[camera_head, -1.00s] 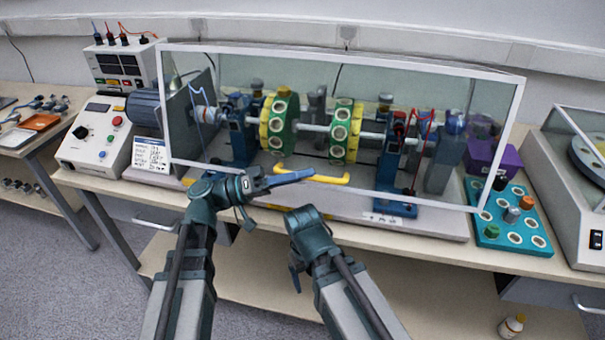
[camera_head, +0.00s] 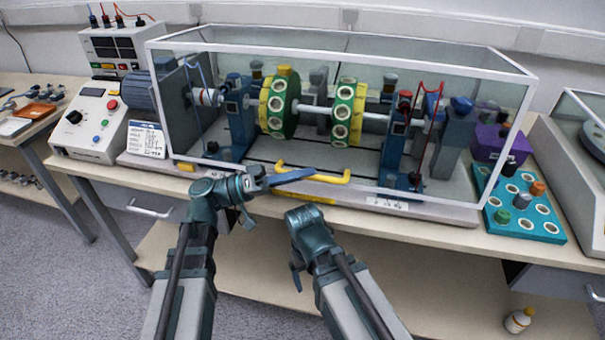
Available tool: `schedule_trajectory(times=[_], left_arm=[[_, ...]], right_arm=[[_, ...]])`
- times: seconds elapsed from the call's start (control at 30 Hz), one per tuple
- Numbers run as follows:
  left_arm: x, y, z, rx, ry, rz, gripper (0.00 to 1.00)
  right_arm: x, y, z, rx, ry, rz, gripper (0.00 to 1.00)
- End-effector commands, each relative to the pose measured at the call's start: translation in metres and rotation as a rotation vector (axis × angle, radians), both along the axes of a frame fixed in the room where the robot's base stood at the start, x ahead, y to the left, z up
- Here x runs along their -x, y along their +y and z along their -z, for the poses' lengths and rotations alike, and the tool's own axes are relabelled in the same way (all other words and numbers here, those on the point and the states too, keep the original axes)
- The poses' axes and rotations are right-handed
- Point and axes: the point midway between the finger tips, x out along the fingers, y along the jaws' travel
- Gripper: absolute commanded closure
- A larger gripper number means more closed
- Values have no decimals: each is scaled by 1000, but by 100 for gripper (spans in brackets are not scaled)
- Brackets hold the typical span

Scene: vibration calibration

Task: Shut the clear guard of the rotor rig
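The clear guard (camera_head: 340,58) of the rotor rig is a white-framed box over the shaft with its green and yellow discs (camera_head: 282,104). Its front panel stands nearly upright and its lower front edge is at or close to the grey base (camera_head: 440,210); any small gap is hard to tell. The yellow handle (camera_head: 330,179) is at the front lower edge. My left gripper (camera_head: 291,177) is at the handle's left part, its blue finger overlapping it; contact and finger spacing are unclear. My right gripper (camera_head: 302,218) is below and in front of the bench edge, fingers largely hidden.
A control box (camera_head: 92,125) and power supply (camera_head: 115,50) stand left of the rig. A teal tray (camera_head: 520,225) with weights and a purple box (camera_head: 490,145) are on the right, beside another machine (camera_head: 575,170). A small bottle (camera_head: 518,320) is on the lower shelf.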

Motion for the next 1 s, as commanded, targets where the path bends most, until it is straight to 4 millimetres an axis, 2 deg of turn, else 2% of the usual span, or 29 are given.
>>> schedule_trajectory(times=[0.03,0.17,0.4,0.53,0.67,1.0], left_arm=[[0,1,0,1,-1,-2,74],[0,0,0,1,-1,0,52],[0,1,0,1,-1,0,52],[0,8,3,2,-1,-1,52],[-1,30,9,2,0,-4,52],[-3,100,27,1,0,-4,52]], right_arm=[[0,0,0,0,0,0,14],[0,0,0,0,0,0,14],[0,0,0,0,0,0,14],[0,0,3,0,0,0,14],[0,0,10,0,0,0,14],[0,0,27,1,0,0,14]])
